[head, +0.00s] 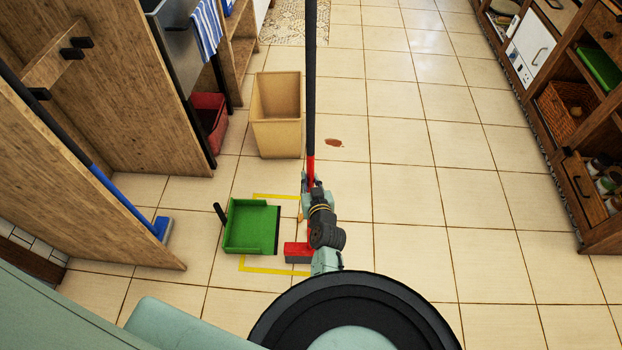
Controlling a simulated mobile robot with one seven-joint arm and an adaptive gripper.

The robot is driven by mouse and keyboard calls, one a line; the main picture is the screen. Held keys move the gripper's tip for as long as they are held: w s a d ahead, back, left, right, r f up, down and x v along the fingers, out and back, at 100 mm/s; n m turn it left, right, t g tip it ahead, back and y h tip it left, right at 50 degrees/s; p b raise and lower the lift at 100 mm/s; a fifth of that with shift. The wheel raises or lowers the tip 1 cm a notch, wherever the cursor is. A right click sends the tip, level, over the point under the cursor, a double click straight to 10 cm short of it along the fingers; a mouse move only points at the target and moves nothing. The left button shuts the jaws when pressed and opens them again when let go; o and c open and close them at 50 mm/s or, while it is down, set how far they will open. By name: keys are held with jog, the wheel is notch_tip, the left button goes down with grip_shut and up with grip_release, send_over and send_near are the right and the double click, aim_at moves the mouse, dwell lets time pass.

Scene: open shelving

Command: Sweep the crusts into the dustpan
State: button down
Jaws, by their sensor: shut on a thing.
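The green dustpan (250,228) lies on the tiled floor left of my arm, its open side facing right. A dark handle stub sticks out at its left. My gripper (312,186) is shut on the broom (311,90), whose long black handle rises upright and turns red low down. The red broom head (298,249), with a grey lower edge, is just right of the dustpan, partly hidden by my arm. A brown crust (333,142) lies on the floor beyond my gripper, to the right. A small tan piece (300,216), possibly a crust, shows beside my arm.
Yellow tape (275,196) marks the floor around the dustpan. A tan bin (276,118) stands behind it. A blue broom (160,228) leans by the wooden panel at left. Open shelving (580,100) lines the right side.

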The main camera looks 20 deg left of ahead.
jog(key=shift+f+b, duration=1.25)
jog(key=shift+f, duration=0.55)
jog(key=shift+w+f, duration=0.1)
jog(key=shift+w, duration=0.05)
jog(key=shift+w+a, duration=1.45)
jog(key=shift+w, duration=2.65)
jog(key=shift+r+p, duration=1.65)
jog(key=shift+r, duration=0.85)
jog(key=shift+w, duration=0.15)
